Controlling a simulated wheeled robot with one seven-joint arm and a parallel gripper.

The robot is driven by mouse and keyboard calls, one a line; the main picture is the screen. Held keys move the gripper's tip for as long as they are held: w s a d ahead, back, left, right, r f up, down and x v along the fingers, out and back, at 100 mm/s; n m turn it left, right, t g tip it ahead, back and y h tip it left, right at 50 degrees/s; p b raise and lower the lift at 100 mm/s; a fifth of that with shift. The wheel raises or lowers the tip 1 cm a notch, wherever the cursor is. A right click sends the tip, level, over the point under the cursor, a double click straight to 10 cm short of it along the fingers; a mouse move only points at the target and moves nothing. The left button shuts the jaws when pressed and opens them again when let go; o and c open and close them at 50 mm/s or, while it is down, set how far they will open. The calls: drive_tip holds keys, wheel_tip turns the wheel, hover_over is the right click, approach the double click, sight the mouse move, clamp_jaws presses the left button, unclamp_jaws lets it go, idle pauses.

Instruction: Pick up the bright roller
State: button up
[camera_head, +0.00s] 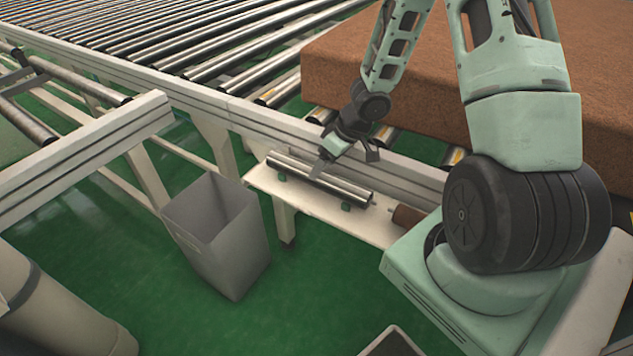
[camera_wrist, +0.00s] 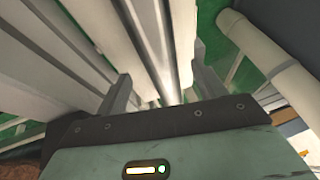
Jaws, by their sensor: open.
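The bright roller (camera_head: 335,181), a shiny silver cylinder, lies on small green supports on a pale shelf (camera_head: 262,180) beside the conveyor. A darker brown roller (camera_head: 407,215) lies at the shelf's right end, partly hidden by my arm. My gripper (camera_head: 345,162) is open above the bright roller's middle, fingers pointing down. In the wrist view the roller (camera_wrist: 170,50) runs lengthwise between the two spread fingers (camera_wrist: 157,88). I cannot tell how far the fingertips reach past its sides. No contact shows.
A grey open bin (camera_head: 218,235) stands on the green floor left of the shelf. The conveyor (camera_head: 175,45) runs behind, its white side rail (camera_head: 245,115) close to my gripper. A large brown mattress block (camera_head: 420,75) rests on the conveyor at the right.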

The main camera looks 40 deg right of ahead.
drive_tip(key=b+x, duration=0.2)
drive_tip(key=x, duration=0.2)
drive_tip(key=shift+f+b, duration=0.15)
drive_tip(key=shift+b, duration=0.25)
drive_tip(key=shift+r, duration=0.2)
drive_tip(key=c, duration=1.5)
